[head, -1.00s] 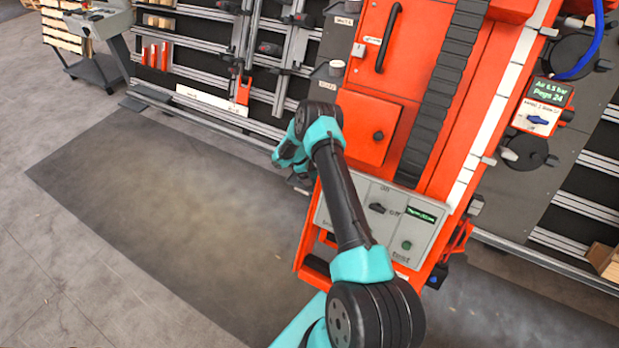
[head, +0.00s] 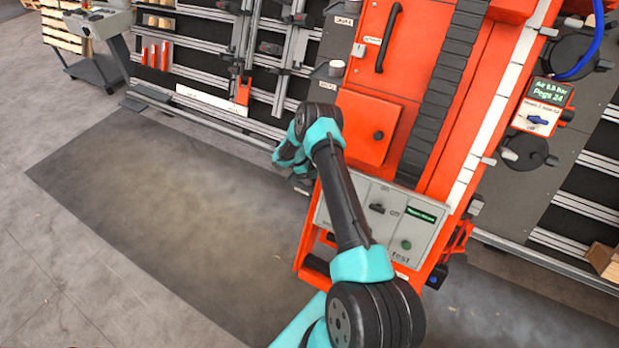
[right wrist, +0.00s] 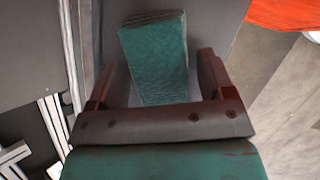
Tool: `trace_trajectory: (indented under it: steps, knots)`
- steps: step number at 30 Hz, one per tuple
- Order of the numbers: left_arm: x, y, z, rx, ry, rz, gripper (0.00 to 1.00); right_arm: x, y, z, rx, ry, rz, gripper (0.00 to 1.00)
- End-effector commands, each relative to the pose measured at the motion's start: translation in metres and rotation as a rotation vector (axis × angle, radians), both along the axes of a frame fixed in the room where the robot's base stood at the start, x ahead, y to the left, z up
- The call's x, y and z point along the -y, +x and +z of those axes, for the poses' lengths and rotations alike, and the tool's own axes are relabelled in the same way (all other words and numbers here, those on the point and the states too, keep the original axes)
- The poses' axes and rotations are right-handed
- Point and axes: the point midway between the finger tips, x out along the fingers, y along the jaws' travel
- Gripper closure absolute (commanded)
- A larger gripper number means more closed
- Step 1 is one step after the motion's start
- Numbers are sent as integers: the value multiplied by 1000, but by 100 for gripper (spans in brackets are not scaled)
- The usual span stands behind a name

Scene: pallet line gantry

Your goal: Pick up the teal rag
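The teal rag (right wrist: 156,62) shows in the right wrist view as a folded, textured block lying on a dark grey surface. My right gripper (right wrist: 160,78) is open, with one finger on each side of the rag. A gap shows between the rag and the right-hand finger; contact at the left-hand finger is hard to tell. In the head view my right gripper (head: 300,182) is small and partly hidden behind my arm, beside the orange machine. I cannot make out the rag in the head view. My left gripper is not in view.
The orange machine (head: 375,130) with its grey control panel (head: 385,222) stands close to my right arm. Metal rails and a rack (head: 275,60) line the back. A dark mat (head: 170,220) on the floor at left is clear. A cart (head: 97,60) stands at far left.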

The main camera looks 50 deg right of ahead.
Motion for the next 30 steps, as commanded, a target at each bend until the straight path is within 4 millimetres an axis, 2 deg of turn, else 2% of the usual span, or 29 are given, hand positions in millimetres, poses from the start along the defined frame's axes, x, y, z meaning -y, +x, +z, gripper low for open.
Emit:
trace_trajectory:
  steps: [1,12,14,23,30]
  knots:
    - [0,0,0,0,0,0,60,0,0,0,0,0,0,30]
    - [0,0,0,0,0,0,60,0,0,0,0,0,0,65]
    - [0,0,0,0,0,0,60,0,0,0,0,0,0,69]
    - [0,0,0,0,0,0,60,0,0,5,1,-1,0,69]
    - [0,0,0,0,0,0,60,-2,5,29,1,-1,1,69]
